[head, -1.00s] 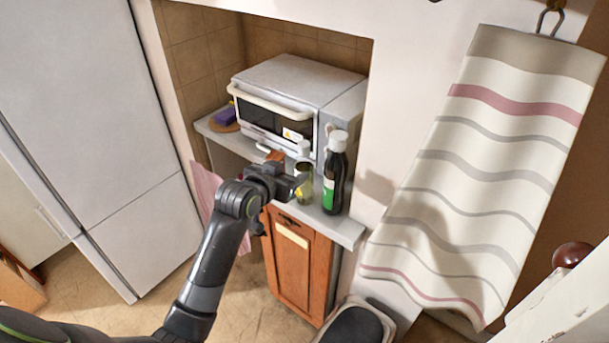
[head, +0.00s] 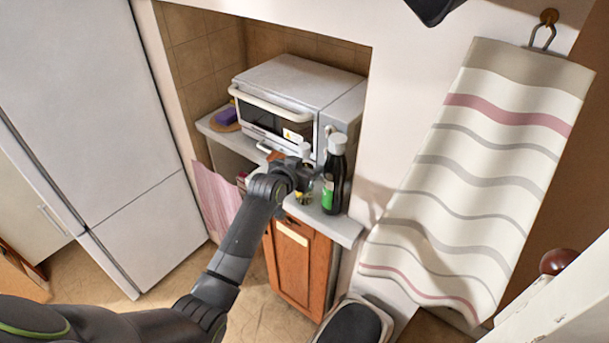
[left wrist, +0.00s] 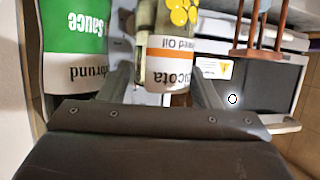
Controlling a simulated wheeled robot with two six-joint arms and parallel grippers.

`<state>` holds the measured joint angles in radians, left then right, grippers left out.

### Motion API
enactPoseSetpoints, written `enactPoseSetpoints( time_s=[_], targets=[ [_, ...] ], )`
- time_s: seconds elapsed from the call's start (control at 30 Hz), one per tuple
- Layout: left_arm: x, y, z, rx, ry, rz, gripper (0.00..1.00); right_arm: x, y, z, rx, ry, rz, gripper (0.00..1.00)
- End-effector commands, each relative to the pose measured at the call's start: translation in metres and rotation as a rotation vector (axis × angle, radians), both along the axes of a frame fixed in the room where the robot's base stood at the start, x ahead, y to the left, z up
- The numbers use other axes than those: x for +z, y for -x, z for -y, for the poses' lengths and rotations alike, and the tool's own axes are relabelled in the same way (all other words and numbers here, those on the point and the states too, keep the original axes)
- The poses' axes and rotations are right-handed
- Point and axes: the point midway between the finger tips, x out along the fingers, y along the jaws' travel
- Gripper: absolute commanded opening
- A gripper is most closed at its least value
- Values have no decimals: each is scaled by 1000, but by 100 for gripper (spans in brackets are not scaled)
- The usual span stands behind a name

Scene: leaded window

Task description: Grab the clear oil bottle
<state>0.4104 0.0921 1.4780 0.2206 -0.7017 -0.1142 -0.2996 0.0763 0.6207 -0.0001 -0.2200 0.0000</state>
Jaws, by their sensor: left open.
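The clear oil bottle (head: 304,198) has a white cap and stands on the grey counter in front of the toaster oven. In the head view my left gripper (head: 308,177) is at the bottle and hides part of its body. In the left wrist view the oil bottle (left wrist: 170,62), with a white and orange label and yellow print, is between the two open fingers. I cannot tell whether either finger touches it. A dark sauce bottle (head: 334,180) with a green label stands close on its right; it shows in the left wrist view (left wrist: 75,50), outside the fingers.
The toaster oven (head: 300,90) stands behind the bottles in the alcove. The counter (head: 343,230) ends just right of the sauce bottle. A striped towel (head: 470,170) hangs at right, and a fridge (head: 95,120) stands at left.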

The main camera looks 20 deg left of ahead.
Motion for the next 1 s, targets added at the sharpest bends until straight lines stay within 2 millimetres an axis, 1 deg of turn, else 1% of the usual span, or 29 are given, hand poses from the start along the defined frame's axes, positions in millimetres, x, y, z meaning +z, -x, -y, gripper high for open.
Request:
enactPoseSetpoints(
  time_s=[0.1, 0.2, 0.47, 0.57, 0.7, 0.8, 1.0],
  targets=[
    [-3, -9, 2, 0, 0, 0, 57, 2, 0, 0, 0, 1, 0, 36],
    [-5, -12, 2, 0, 0, 0, 57, 3, 0, 1, 0, 1, 0, 36],
    [-5, -13, 2, 0, 0, 1, 57, 3, 0, 3, 1, 4, -1, 36],
    [-5, -13, 2, 0, 0, 0, 46, 3, 0, 4, 1, 5, -1, 36],
    [-6, -13, 2, 0, 0, 0, 27, 3, 1, 4, 1, 5, -1, 36],
    [-5, -13, 2, 0, 0, 2, 17, 3, 1, 4, 1, 5, -1, 36],
    [-4, -13, 2, 0, -1, 2, 17, 3, 1, 4, 1, 5, -1, 36]
  ],
)
